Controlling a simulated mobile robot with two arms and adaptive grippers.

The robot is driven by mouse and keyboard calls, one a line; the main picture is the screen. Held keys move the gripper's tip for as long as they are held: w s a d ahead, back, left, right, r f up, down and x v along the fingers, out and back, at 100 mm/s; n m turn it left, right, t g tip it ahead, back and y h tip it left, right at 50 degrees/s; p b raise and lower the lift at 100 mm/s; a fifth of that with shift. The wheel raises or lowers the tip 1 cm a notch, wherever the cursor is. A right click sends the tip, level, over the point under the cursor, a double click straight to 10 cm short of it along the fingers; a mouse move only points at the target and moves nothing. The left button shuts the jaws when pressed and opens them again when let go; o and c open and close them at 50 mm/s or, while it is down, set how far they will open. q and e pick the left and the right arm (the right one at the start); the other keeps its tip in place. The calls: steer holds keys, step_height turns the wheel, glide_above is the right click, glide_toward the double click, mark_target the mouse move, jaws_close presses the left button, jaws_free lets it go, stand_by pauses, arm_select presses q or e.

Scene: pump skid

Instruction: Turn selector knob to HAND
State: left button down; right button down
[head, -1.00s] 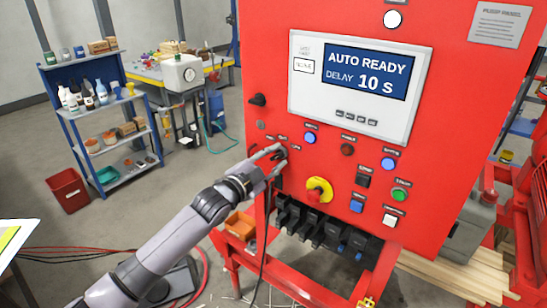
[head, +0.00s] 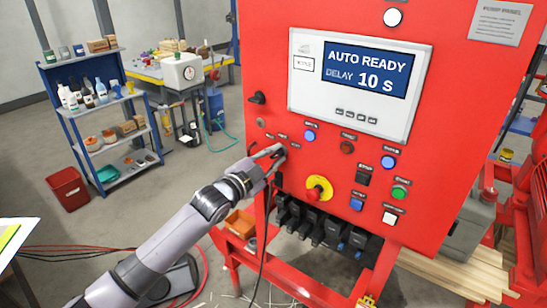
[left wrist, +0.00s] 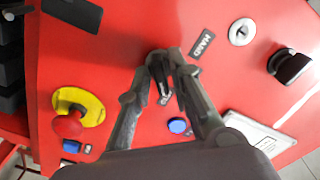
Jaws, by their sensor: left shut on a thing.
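The selector knob (left wrist: 158,70) is a black knob on the red panel, between my fingertips in the left wrist view. My left gripper (head: 275,153) is shut on it, with one finger on each side; the fingers also show in the left wrist view (left wrist: 161,64). In the head view my fingers mostly hide the knob. A dark HAND label (left wrist: 203,43) sits beside the knob. Another small label below it is partly covered. The panel screen (head: 368,75) reads AUTO READY, DELAY 10 S. My right gripper is not in view.
A red and yellow emergency stop (head: 319,189) is right of my gripper, with several push buttons beyond. Another black knob (head: 257,98) is above. Black cable glands (head: 310,225) line the panel's underside.

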arm_select(q)
steer(key=shift+n, duration=0.4)
steer(key=n, duration=0.5)
steer(key=shift+n, duration=0.4)
steer(key=n, duration=0.3)
steer(key=shift+n, duration=0.3)
steer(key=shift+s+a+r+n, duration=0.1)
steer(key=shift+n, duration=0.8)
steer(key=n, duration=0.4)
steer(key=shift+n+p, duration=0.45)
steer(key=shift+n, duration=1.35)
steer(key=shift+r, duration=0.1)
steer(key=c, duration=1.7)
jaws_free()
